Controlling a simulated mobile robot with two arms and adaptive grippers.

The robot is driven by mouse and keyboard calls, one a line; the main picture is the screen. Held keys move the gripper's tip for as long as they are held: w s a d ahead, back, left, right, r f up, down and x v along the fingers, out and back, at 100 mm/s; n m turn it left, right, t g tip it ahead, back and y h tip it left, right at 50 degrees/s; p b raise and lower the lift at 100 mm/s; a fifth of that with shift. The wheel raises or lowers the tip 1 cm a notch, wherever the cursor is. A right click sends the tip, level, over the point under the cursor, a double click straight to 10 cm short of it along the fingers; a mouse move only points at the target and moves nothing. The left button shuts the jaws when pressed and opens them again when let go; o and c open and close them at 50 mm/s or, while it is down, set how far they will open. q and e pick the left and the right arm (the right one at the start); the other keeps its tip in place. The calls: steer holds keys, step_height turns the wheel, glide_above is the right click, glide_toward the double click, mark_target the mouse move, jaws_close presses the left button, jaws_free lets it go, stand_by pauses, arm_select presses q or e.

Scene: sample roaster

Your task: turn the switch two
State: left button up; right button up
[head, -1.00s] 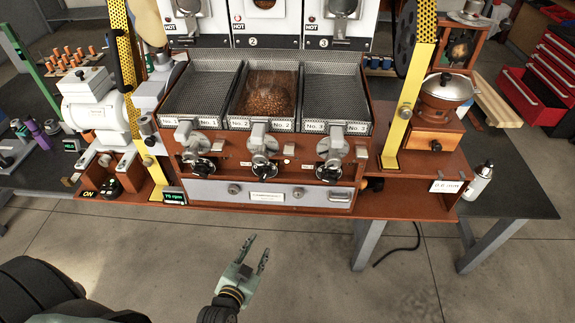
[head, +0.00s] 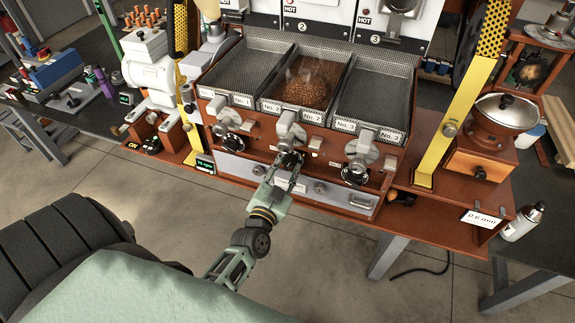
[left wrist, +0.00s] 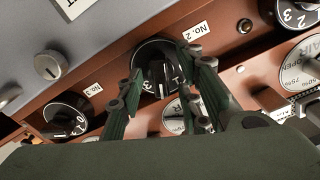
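Switch two is a black rotary knob (left wrist: 157,68) beside the "No. 2" label (left wrist: 196,31) in the left wrist view. In the head view the knob (head: 290,157) sits on the brown panel below the middle tray, partly hidden by my gripper. My left gripper (left wrist: 163,66) is open, its green fingers on either side of the knob. I cannot tell whether they touch it. The left gripper also shows in the head view (head: 287,173), reaching up to the panel. My right gripper is in neither view.
Similar black knobs sit either side: the No. 1 knob (head: 227,146) and the No. 3 knob (head: 356,172). Grey metal valves stand just above them. A grey drawer front (head: 336,194) lies below. The middle tray (head: 264,107) holds brown beans. Open floor lies in front.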

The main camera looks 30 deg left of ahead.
arm_select(q)
steer(key=shift+w, duration=0.2)
jaws_close()
stand_by(0.5)
steer(key=shift+n, duration=0.3)
steer(key=n, duration=0.3)
steer(key=shift+p, duration=0.35)
steer(key=n, duration=0.9)
steer(key=shift+a, duration=0.1)
steer(key=shift+f+n+b, duration=0.1)
steer(key=shift+n+b, duration=0.4)
steer(key=shift+n, duration=2.1)
